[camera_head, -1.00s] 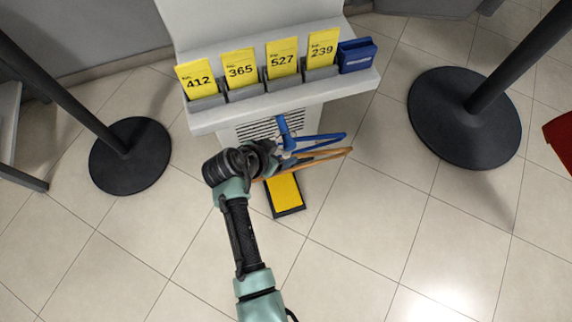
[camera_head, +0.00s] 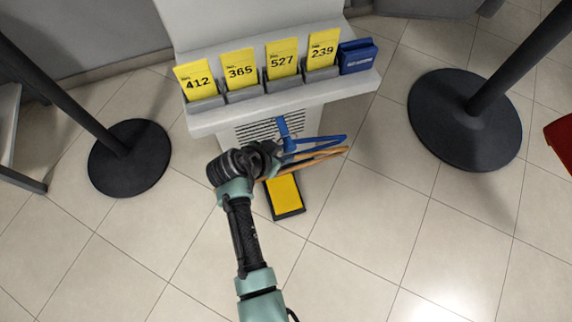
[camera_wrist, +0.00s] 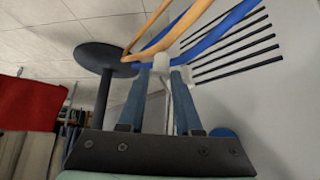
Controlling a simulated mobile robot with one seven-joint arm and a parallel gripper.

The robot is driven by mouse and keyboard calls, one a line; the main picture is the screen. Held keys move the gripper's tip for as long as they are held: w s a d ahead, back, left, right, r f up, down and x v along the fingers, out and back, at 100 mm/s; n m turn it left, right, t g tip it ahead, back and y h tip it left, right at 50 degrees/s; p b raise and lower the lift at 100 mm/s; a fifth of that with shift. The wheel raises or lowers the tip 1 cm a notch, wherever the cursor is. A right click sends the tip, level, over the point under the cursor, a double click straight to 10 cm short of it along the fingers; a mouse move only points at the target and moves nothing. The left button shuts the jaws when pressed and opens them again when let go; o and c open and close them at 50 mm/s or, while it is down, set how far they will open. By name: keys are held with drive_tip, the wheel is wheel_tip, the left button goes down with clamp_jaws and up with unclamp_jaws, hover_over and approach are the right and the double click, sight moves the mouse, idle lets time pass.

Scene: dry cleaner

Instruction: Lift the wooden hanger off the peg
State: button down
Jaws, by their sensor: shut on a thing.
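The wooden hanger (camera_head: 318,156) shows in the head view in front of the stand, its arms reaching right from my gripper (camera_head: 275,158). In the wrist view the wooden hanger (camera_wrist: 187,20) rises beyond my gripper (camera_wrist: 162,80), whose two fingers are shut on it near its neck. The hook is mostly hidden, so I cannot tell whether it still touches the peg. A blue peg (camera_head: 284,127) sticks out of the stand's front. A blue hanger (camera_head: 322,139) is just behind the wooden one; it also shows in the wrist view (camera_wrist: 222,29).
The white stand (camera_head: 264,107) carries yellow number cards (camera_head: 283,62) and a blue box (camera_head: 357,56). A yellow pad (camera_head: 285,193) lies below. Black post bases stand left (camera_head: 130,158) and right (camera_head: 464,120). Floor to the right front is clear.

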drive_tip(key=shift+s+r+p, duration=0.1)
drive_tip(key=shift+r+p, duration=0.4)
drive_tip(key=shift+r, duration=0.4)
drive_tip(key=s+d+p, duration=0.1)
drive_tip(key=s+d, duration=0.1)
drive_tip(key=s, duration=0.6)
drive_tip(key=s+d+p, duration=0.2)
drive_tip(key=s+d, duration=0.1)
drive_tip(key=s, duration=0.6)
drive_tip(key=shift+d+f, duration=0.15)
drive_tip(key=shift+d, duration=0.15)
drive_tip(key=shift+w, duration=0.1)
